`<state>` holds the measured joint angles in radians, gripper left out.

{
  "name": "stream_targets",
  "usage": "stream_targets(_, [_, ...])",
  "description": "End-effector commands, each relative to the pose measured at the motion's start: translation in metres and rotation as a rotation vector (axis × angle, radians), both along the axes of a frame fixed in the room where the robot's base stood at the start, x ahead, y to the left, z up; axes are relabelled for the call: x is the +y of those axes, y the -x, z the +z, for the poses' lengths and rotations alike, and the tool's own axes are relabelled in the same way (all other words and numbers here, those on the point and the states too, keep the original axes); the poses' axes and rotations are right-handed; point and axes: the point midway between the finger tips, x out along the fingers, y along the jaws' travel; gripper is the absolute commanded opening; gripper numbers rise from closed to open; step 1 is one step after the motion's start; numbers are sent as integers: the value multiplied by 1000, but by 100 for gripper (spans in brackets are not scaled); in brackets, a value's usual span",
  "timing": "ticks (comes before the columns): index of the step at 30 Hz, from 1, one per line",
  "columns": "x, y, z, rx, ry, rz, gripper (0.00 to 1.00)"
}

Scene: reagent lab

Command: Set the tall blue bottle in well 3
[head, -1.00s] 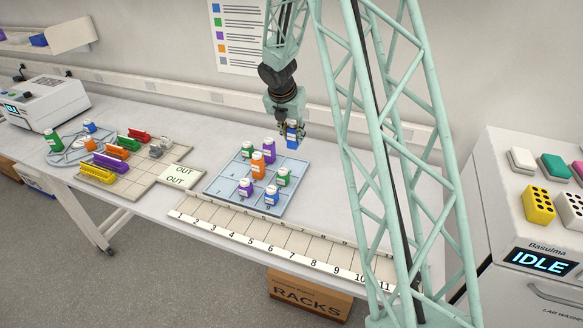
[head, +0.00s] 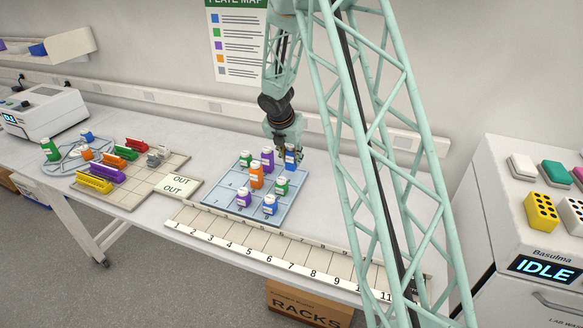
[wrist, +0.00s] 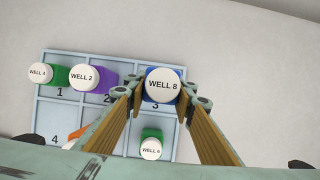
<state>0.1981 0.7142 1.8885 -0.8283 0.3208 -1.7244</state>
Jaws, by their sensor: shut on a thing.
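The tall blue bottle (head: 291,156) with a white cap is between the fingers of my gripper (head: 288,146). In the wrist view its cap (wrist: 163,84) reads WELL 8, and both fingers close around the bottle. The bottle is upright at the back right cell of the blue tray (head: 222,207), whose number 3 (wrist: 155,105) shows just in front of it. I cannot tell whether its base touches the cell floor.
A purple bottle (head: 267,159) stands in cell 2 and a green bottle (head: 245,160) in cell 1. Another green bottle (head: 281,187) is in front of cell 3. Orange (head: 256,176), purple (head: 243,198) and short blue (head: 270,205) bottles stand nearby. A numbered strip (head: 290,255) lies in front.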

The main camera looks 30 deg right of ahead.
Motion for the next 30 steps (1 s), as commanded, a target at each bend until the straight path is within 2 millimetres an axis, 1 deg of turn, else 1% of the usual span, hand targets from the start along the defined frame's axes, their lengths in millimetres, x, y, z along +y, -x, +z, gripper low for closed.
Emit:
stream_targets(8, [0,0,-2,0,0,0,13])
stream_targets(11, [0,0,-8,1,0,2,13])
stream_targets(18, [0,0,-32,1,0,1,13])
stream_targets(21, [0,0,-37,1,1,2,13])
stream_targets(30, [0,0,-37,0,0,1,13])
